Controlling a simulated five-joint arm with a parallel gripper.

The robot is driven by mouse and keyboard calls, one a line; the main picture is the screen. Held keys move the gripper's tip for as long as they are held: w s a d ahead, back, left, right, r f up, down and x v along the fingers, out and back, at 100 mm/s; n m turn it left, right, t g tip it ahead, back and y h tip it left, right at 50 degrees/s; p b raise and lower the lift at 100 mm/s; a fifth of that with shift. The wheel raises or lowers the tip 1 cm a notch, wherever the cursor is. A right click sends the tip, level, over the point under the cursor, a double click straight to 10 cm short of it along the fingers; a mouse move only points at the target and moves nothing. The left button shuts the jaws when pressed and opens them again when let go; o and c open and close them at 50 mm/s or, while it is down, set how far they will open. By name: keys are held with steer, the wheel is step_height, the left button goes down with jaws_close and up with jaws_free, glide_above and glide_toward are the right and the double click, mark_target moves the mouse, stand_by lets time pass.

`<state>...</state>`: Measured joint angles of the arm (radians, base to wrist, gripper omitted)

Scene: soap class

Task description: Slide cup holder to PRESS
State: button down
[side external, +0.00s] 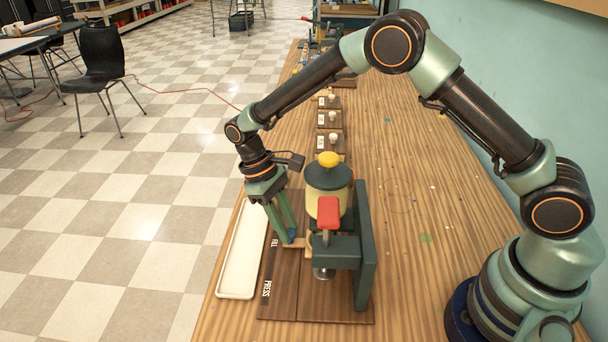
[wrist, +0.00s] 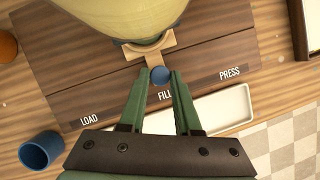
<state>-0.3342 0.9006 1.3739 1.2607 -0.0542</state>
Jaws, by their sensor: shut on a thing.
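The wooden cup holder (wrist: 158,50), a pale fork-like piece with a blue knob (wrist: 161,75), lies on the dark wood base in line with the FILL label (wrist: 164,95). My gripper (wrist: 161,82) is shut on the blue knob, one green finger on each side. The PRESS label (wrist: 230,72) is to the right in the wrist view, LOAD (wrist: 89,120) to the left. In the side external view my gripper (side external: 290,240) is low beside the FILL label, and PRESS (side external: 266,288) is nearer the camera. The yellow hopper (side external: 327,190) hides part of the holder.
The press has a red handle (side external: 328,211) and a green frame (side external: 362,245) beside the hopper. A long white tray (side external: 231,280) lies along the base's left side. A blue cup (wrist: 41,150) stands near the LOAD end. The right part of the table is mostly clear.

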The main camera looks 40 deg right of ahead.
steer(key=shift+a+r, duration=0.1)
steer(key=shift+t+h, duration=0.4)
steer(key=shift+h, duration=0.2)
steer(key=s+a, duration=0.8)
steer(key=c, duration=0.6)
jaws_free()
steer(key=v, duration=1.2)
